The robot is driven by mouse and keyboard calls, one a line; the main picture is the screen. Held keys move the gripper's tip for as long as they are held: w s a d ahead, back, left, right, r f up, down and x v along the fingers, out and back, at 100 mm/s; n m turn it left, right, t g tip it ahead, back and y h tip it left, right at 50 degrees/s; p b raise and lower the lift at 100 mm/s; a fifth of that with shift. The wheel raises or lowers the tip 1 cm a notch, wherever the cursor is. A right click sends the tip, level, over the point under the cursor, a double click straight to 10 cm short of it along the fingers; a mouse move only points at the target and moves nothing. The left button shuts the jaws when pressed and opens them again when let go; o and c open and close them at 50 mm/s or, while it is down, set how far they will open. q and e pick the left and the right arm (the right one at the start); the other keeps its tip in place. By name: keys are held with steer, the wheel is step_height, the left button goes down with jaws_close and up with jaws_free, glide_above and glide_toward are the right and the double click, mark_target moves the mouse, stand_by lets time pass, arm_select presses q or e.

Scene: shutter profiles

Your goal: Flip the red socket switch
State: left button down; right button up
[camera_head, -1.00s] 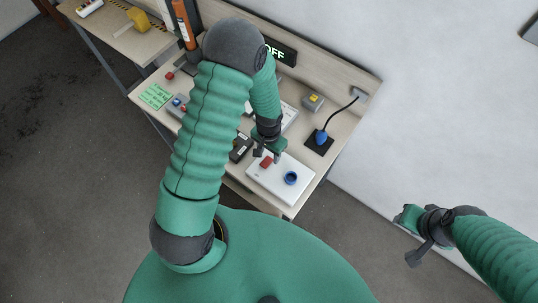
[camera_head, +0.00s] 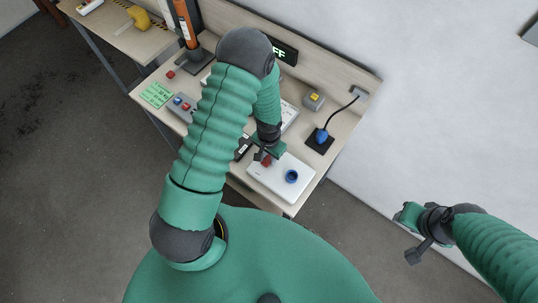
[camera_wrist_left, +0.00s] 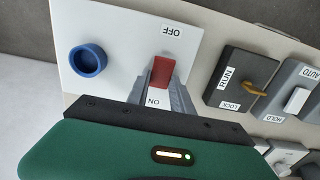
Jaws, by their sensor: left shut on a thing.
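The red socket switch (camera_wrist_left: 162,70) sits on a white plate (camera_wrist_left: 122,32) between an upside-down OFF label and an upside-down ON label. In the head view the red switch (camera_head: 267,161) is partly covered by my left gripper (camera_head: 265,157). My left gripper is shut on the red switch, its grey fingers at the switch's ON end in the left wrist view. A round blue socket (camera_wrist_left: 88,60) stands on the same plate and shows in the head view too (camera_head: 291,176). My right gripper (camera_head: 409,236) hangs away from the table, beyond its right side, with nothing visible in it.
A dark RUN/LOCK panel with a yellow lever (camera_wrist_left: 254,90) and a grey AUTO/HOLD switch (camera_wrist_left: 296,100) stand beside the plate.

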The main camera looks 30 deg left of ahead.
arm_select(q)
steer(key=shift+s+f+t+b, duration=0.15)
steer(key=shift+s+t+b, duration=0.1)
steer(key=shift+t+b, duration=0.45)
steer(key=shift+s+f+t+b, duration=0.1)
steer(key=shift+s+t+b, duration=0.1)
steer(key=shift+t+b, duration=0.5)
steer(key=shift+s+r+t+b, duration=0.15)
steer(key=shift+t+b, duration=0.4)
steer(key=shift+t, duration=0.05)
steer(key=shift+r, duration=0.15)
steer(key=c, duration=1.1)
jaws_free()
steer(key=shift+c, duration=0.2)
steer(key=shift+r, duration=0.1)
